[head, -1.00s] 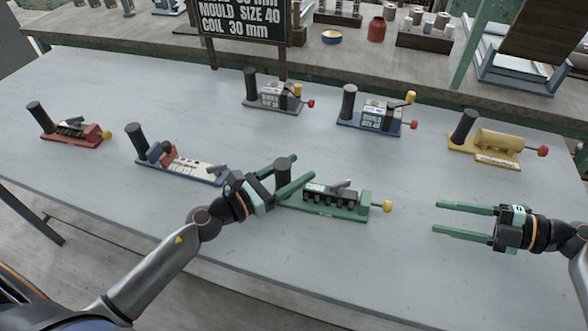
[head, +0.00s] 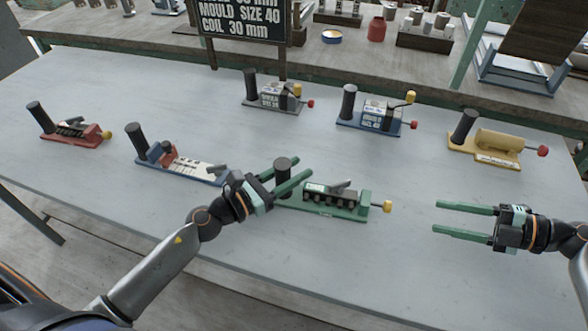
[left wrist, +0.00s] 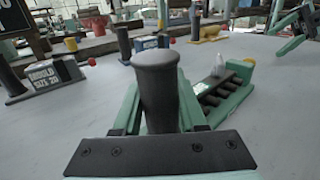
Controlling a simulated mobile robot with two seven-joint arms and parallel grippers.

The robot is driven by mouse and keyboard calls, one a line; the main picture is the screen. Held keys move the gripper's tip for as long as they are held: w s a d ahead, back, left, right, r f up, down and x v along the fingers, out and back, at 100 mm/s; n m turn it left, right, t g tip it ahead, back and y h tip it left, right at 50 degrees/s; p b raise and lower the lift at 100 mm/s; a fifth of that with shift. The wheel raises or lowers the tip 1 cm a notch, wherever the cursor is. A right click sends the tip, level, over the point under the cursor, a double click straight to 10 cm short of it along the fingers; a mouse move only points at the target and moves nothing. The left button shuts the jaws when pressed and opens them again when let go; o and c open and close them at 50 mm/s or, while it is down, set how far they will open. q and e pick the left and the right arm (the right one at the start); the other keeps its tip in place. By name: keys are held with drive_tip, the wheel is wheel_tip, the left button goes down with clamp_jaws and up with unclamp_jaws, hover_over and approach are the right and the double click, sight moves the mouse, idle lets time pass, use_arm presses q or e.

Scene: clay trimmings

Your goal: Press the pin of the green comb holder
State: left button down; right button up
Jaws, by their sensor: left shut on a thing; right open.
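The green comb holder (head: 345,214) lies on the grey table in front of me. It has a black upright handle (head: 283,180) at its left end, a row of dark slots in its middle, and a pin with a yellow knob (head: 387,207) sticking out of its right end. My left gripper (head: 302,167) is shut on the black handle, which stands between the fingers in the left wrist view (left wrist: 158,95). My right gripper (head: 436,217) is open and empty, to the right of the yellow knob and apart from it, its fingers pointing left.
Other holders stand around: red (head: 75,137), blue with a white plate (head: 190,170), grey (head: 270,95), blue (head: 375,115) and yellow (head: 497,146). A black sign (head: 243,18) stands at the back edge. The table is clear between the knob and my right gripper.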

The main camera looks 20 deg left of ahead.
idle(0.4)
drive_tip(key=c, duration=0.5)
drive_tip(key=shift+r+n, duration=0.2)
drive_tip(key=shift+n, duration=0.6)
clamp_jaws()
drive_tip(key=n, duration=0.2)
drive_tip(key=n+h, duration=0.1)
drive_tip(key=n, duration=0.1)
drive_tip(key=r+n+g, duration=0.1)
drive_tip(key=n, duration=0.1)
drive_tip(key=shift+w+r, duration=0.1)
drive_tip(key=shift+w, duration=0.25)
drive_tip(key=n, duration=0.1)
drive_tip(key=n+h, duration=0.1)
drive_tip(key=n, duration=0.1)
drive_tip(key=r+n, duration=0.1)
drive_tip(key=shift+w+d+n+g, duration=0.2)
drive_tip(key=shift+w+n+g, duration=0.05)
drive_tip(key=shift+n+g, duration=0.05)
drive_tip(key=d+r+n+h, duration=0.1)
drive_tip(key=n, duration=0.3)
drive_tip(key=w+d+r+n+h, duration=0.1)
drive_tip(key=n, duration=0.4)
drive_tip(key=r+n+h, duration=0.1)
drive_tip(key=n, duration=0.4)
drive_tip(key=shift+w+d+g+h, duration=0.3)
drive_tip(key=shift+d+g+h, duration=0.1)
